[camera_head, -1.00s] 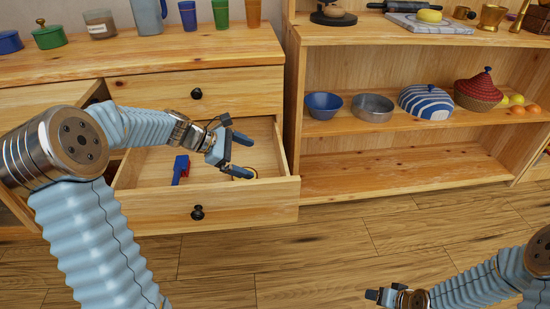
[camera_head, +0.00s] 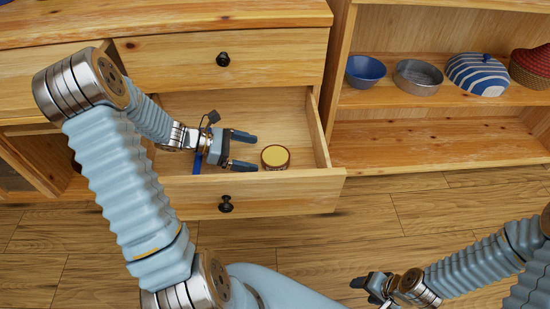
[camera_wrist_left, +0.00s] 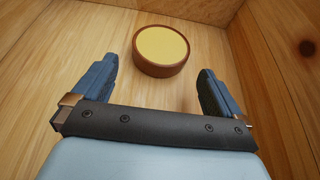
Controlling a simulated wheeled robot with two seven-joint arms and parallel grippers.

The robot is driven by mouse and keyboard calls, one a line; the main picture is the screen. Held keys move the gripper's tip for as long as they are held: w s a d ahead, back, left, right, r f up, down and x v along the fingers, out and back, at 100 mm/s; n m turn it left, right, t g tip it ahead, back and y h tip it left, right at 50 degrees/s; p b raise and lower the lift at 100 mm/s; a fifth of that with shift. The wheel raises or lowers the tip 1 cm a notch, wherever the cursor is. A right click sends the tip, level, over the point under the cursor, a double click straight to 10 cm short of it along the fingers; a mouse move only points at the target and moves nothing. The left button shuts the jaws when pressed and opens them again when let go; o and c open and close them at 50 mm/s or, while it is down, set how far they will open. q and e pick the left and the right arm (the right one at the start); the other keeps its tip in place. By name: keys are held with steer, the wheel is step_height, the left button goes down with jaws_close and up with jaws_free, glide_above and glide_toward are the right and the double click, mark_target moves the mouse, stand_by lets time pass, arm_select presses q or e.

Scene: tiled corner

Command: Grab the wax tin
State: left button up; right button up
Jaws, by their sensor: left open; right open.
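The wax tin (camera_head: 275,157) is a small round brown tin with a yellow top. It sits on the floor of the open drawer (camera_head: 328,183), near its front right. My left gripper (camera_head: 250,151) is inside the drawer, just left of the tin, open and pointing toward it. In the left wrist view the tin (camera_wrist_left: 160,50) lies ahead of the two open fingers (camera_wrist_left: 155,85), apart from them and roughly between their lines. My right gripper (camera_head: 362,288) is at the lower right, above the wooden floor, away from the drawer.
A blue item (camera_head: 197,165) in the drawer is mostly hidden behind my left gripper. The drawer walls stand close around the tin. To the right, a shelf holds a blue bowl (camera_head: 366,71), a grey pan (camera_head: 417,77) and a striped dome (camera_head: 477,74).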

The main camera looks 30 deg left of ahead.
mark_target(267, 156)
arm_select(q)
steer(key=x, duration=0.6)
steer(key=shift+c, duration=0.2)
steer(key=c, duration=0.9)
steer(key=shift+r, duration=0.1)
